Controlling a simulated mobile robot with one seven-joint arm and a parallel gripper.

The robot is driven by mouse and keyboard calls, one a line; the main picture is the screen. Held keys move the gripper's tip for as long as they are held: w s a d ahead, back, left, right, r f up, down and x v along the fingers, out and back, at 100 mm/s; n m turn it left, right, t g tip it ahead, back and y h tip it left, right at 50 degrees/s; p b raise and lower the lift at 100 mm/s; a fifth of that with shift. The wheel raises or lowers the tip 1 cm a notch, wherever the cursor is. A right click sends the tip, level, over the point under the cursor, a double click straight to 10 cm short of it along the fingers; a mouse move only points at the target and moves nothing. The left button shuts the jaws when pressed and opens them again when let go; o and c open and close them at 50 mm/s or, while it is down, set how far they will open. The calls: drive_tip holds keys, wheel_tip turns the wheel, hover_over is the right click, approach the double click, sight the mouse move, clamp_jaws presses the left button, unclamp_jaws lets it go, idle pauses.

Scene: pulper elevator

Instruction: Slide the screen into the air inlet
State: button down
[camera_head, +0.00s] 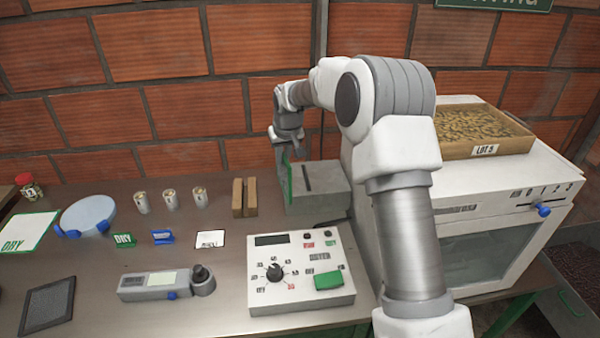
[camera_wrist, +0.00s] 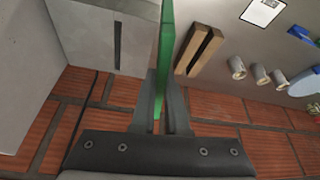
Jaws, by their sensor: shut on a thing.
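A thin green panel (camera_wrist: 165,50), taken to be the screen, is gripped edge-on between the fingers of my gripper (camera_wrist: 161,82). In the head view the green panel (camera_head: 287,178) hangs upright below my gripper (camera_head: 287,150), at the left side of a grey box (camera_head: 325,194). The box, taken to be the air inlet, has a dark slot (camera_head: 307,177) in its top; it also shows in the wrist view (camera_wrist: 80,42). The panel stands outside the slot, to its left. I cannot tell whether it touches the box.
Two brown wooden bars (camera_head: 244,197) stand close left of the box. A control panel (camera_head: 300,272) lies in front. A white machine (camera_head: 470,205) with a tray (camera_head: 505,150) is at the right. A dark mesh panel (camera_head: 48,305) lies front left. A brick wall is behind.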

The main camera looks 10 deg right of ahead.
drive_tip(key=w+d+r+m+p, duration=0.2)
drive_tip(key=w+d+p, duration=0.6)
drive_tip(key=w+p, duration=0.1)
drive_tip(key=shift+w+d+r+h, duration=0.15)
drive_tip(key=shift+w+r+h, duration=0.25)
drive_tip(key=shift+w, duration=0.2)
drive_tip(key=shift+f, duration=0.15)
drive_tip(key=shift+f+b, duration=1.8)
drive_tip(key=shift+f, duration=0.95)
drive_tip(key=shift+b, duration=0.45)
drive_tip(key=shift+f+b, duration=2.85)
drive_tip(key=shift+f, duration=1.5)
